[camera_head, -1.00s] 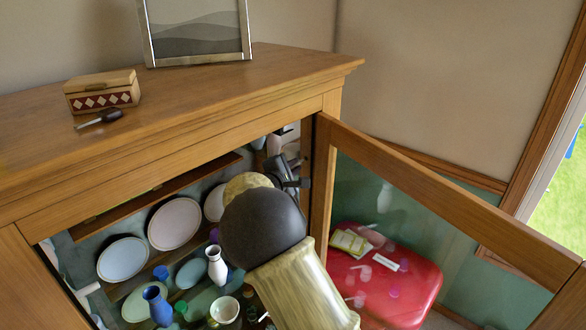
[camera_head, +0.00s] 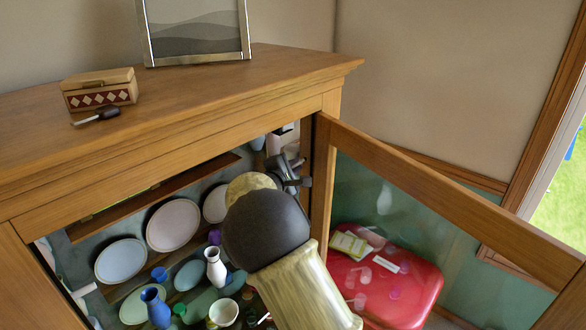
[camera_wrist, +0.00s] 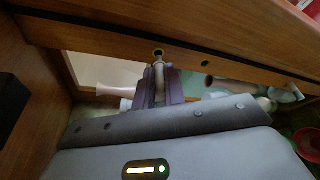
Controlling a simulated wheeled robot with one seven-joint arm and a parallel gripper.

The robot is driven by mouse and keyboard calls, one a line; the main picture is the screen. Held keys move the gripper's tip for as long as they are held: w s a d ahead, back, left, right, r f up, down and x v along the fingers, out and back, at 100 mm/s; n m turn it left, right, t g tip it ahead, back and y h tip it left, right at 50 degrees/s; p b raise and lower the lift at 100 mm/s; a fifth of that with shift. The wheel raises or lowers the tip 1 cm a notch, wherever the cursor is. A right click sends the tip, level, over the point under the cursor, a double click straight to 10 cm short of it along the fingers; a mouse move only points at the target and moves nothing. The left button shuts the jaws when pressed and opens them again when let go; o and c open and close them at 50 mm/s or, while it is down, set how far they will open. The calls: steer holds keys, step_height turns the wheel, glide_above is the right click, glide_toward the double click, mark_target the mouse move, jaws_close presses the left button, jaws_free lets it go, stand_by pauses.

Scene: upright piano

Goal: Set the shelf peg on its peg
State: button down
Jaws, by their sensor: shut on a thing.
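In the wrist view, my gripper (camera_wrist: 160,88) has its two dark purple fingers closed on a small pale shelf peg (camera_wrist: 159,74). The peg points away from the wrist toward a round dark hole (camera_wrist: 158,52) in the wooden cabinet wall. Its tip is at or just short of the hole; I cannot tell whether it has entered. A second hole (camera_wrist: 205,63) lies to the right in the same wall. In the head view, my gripper (camera_head: 290,172) is inside the cabinet, partly hidden by my arm, and the peg cannot be made out.
The wooden cabinet (camera_head: 180,120) has its glass door (camera_head: 440,190) open at the right. Plates (camera_head: 173,224), a white vase (camera_head: 215,267) and a blue vase (camera_head: 156,307) stand inside, left of my arm. A red cushion (camera_head: 395,300) shows through the glass.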

steer(key=shift+w+d, duration=0.45)
steer(key=shift+w, duration=0.05)
steer(key=shift+b, duration=1.55)
stand_by(1.5)
steer(key=shift+w+d+b, duration=0.25)
steer(key=shift+w+b, duration=0.05)
steer(key=shift+w, duration=0.05)
stand_by(0.8)
steer(key=c, duration=1.4)
jaws_free()
steer(key=shift+s, duration=0.1)
